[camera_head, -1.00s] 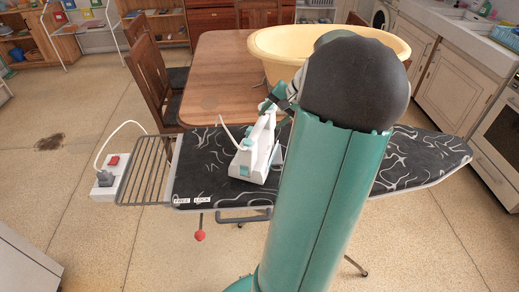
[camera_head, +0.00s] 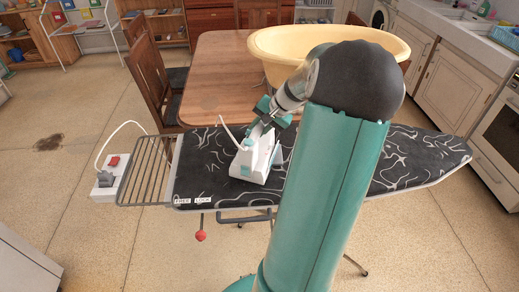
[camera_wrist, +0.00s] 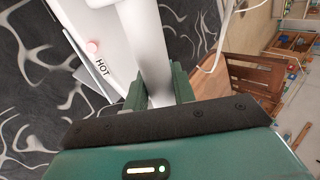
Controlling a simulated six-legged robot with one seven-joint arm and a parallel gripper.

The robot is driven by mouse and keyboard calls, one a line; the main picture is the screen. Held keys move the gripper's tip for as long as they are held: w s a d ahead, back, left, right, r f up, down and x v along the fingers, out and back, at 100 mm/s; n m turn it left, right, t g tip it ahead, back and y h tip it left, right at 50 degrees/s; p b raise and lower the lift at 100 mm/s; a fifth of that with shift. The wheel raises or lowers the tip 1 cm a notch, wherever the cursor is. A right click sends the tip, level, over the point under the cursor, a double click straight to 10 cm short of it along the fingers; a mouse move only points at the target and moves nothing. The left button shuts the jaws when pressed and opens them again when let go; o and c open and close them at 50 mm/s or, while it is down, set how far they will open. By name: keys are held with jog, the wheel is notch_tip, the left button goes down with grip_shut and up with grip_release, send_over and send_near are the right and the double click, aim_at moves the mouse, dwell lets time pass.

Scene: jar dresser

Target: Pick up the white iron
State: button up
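The white iron (camera_head: 256,156) stands on the dark patterned ironing board (camera_head: 215,180), left of my arm. It has teal parts and a white cord. My gripper (camera_head: 268,112) is at the top of the iron, by its handle. In the wrist view the white handle (camera_wrist: 150,40) runs between the two green fingers of my gripper (camera_wrist: 160,88). The fingers sit close against both sides of it and look shut on it. The word HOT and a pink dot show on the iron's side. My arm hides part of the board.
A wooden table (camera_head: 220,75) with a large yellow basin (camera_head: 325,42) stands behind the board. A wire rack (camera_head: 150,170) and a socket block (camera_head: 108,180) with a red switch are at the board's left end. Wooden chairs (camera_head: 150,75) stand at the back left.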

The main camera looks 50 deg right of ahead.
grip_shut()
jog(key=shift+r, duration=0.2)
dwell(0.9)
